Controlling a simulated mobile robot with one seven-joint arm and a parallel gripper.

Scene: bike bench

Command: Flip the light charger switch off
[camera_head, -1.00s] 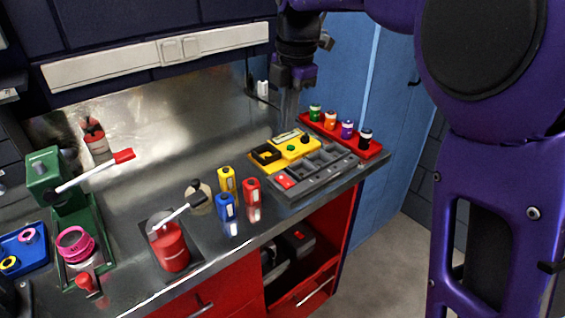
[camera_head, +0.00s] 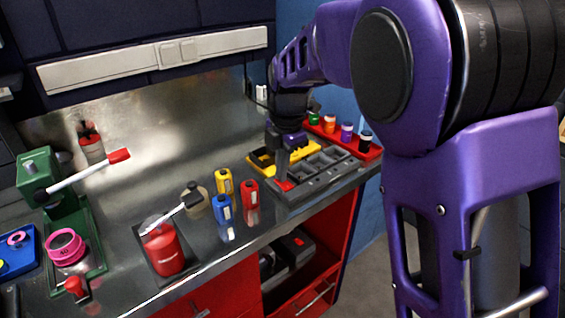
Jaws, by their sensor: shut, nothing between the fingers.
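The light charger (camera_head: 311,182) is a dark grey block with several open bays at the right end of the bench. Its red switch (camera_head: 286,186) sits at its left front end, partly hidden by my fingers. Which way the switch is tipped is too small to tell. My gripper (camera_head: 282,177) points down, shut and empty, with its fingertips at or just above the switch. I cannot tell whether they touch it.
A yellow tray (camera_head: 257,161) lies behind the charger, partly hidden by my gripper. A red rack (camera_head: 374,150) holds several coloured bottles. Yellow (camera_head: 225,181), blue (camera_head: 223,207) and red (camera_head: 251,191) lights stand left of the charger. A red can (camera_head: 163,250) stands farther left.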

